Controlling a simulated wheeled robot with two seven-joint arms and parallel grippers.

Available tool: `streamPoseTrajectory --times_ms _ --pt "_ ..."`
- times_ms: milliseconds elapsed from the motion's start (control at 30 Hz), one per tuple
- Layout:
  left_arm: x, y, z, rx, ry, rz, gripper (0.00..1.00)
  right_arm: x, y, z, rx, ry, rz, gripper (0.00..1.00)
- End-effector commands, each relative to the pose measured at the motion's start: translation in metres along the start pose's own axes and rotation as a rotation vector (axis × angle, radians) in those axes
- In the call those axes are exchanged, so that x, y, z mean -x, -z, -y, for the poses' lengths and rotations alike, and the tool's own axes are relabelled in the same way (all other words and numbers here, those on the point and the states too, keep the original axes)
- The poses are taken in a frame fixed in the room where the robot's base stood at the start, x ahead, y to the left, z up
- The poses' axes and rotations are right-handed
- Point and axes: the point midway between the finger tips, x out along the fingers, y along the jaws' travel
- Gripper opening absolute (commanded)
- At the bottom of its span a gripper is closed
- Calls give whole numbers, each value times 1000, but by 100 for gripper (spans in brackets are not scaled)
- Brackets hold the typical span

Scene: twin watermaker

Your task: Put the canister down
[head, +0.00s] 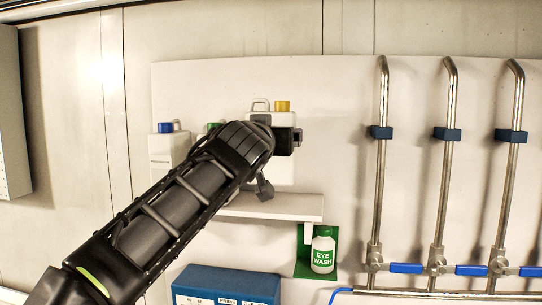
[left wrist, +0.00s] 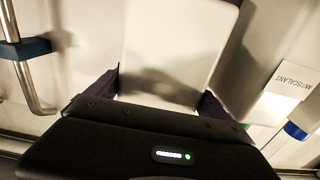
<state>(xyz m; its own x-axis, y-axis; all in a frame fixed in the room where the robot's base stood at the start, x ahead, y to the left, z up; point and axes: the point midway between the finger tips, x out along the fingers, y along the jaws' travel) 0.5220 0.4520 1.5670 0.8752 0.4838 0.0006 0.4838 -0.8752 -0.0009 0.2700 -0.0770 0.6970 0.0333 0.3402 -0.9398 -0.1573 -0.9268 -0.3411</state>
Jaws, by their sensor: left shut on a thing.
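A white canister (head: 284,172) with a yellow cap (head: 283,106) is upright above or on the white wall shelf (head: 300,208). I cannot tell whether its base touches the shelf. My left gripper (head: 284,139) comes in from the lower left and is shut on the canister around its upper middle. In the left wrist view the canister (left wrist: 178,45) fills the space between the two dark fingers (left wrist: 160,95). My arm hides part of the canister's left side and of the shelf. My right gripper is in neither view.
A white canister with a blue cap (head: 165,128) and one with a green cap (head: 213,127) stand left, partly behind my arm. The left wrist view shows an ANTISCALANT label (left wrist: 295,85). An eye wash bottle (head: 322,252), a blue box (head: 225,282) and steel pipes (head: 445,160) are nearby.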

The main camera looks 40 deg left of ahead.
Motion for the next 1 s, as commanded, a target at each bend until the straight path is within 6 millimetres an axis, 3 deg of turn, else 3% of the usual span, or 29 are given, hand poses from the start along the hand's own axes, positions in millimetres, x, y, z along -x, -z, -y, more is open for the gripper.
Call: streamPoseTrajectory --times_ms 333,833,867,1000 --pt "2 -34 0 -3 0 -5 18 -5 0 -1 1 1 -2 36" --pt "1 -42 -1 1 -3 -6 18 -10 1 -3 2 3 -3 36" --pt "0 -45 0 1 -1 1 92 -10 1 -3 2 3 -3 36" --pt "0 -44 0 0 -1 1 100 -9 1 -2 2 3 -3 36"
